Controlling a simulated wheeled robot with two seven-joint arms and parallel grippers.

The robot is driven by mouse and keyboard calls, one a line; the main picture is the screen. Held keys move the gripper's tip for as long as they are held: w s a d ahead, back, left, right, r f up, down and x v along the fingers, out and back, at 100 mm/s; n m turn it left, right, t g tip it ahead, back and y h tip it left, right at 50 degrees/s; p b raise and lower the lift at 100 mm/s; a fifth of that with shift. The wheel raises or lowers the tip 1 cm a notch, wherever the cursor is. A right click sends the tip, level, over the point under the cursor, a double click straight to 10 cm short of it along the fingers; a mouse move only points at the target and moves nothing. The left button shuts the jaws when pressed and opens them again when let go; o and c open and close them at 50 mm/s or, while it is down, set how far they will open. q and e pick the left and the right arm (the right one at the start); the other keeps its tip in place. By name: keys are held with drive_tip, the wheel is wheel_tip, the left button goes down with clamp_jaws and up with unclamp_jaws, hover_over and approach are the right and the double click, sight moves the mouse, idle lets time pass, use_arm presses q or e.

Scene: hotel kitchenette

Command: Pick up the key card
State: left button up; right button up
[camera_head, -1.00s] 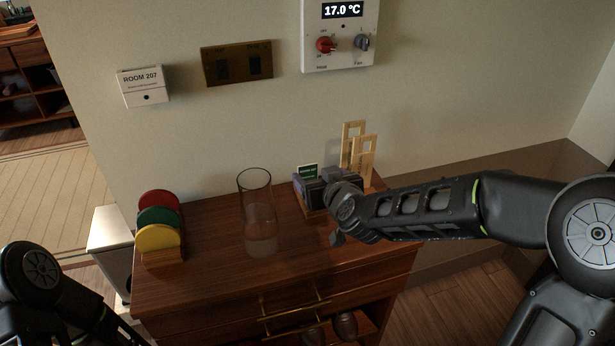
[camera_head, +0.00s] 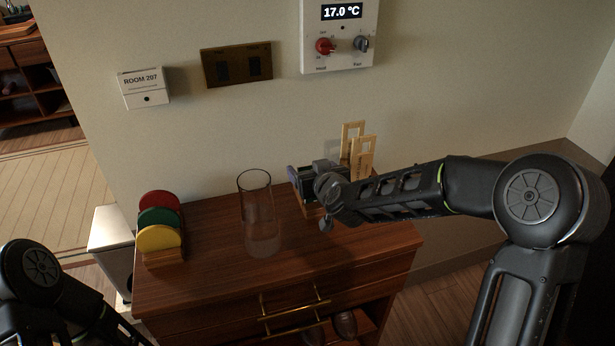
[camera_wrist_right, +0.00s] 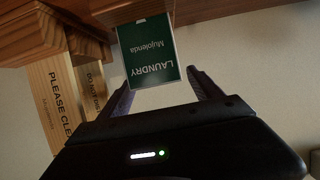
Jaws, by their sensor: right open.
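A green card (camera_wrist_right: 150,55) with a white edge shows in the right wrist view. It reads LAUNDRY, upside down in this view, and stands in a small wooden holder (camera_wrist_right: 130,10). No card marked as a key card can be made out. My right gripper (camera_head: 306,180) is open over the holder at the back right of the cabinet top. In the wrist view its two fingers lie on either side of the card's free end, with no clear contact.
Wooden door-hanger signs (camera_head: 362,155) stand close behind the right gripper. A clear glass (camera_head: 258,215) stands left of it on the wooden cabinet (camera_head: 215,270). Red, green and yellow discs (camera_head: 158,238) stand in a rack farther left. The wall is close behind.

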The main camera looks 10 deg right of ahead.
drive_tip(key=shift+c, duration=0.4)
drive_tip(key=c, duration=1.4)
wheel_tip(320, 180, up, 10)
drive_tip(key=shift+r+p, duration=0.1)
drive_tip(key=shift+p, duration=1.15)
drive_tip(key=shift+c, duration=0.2)
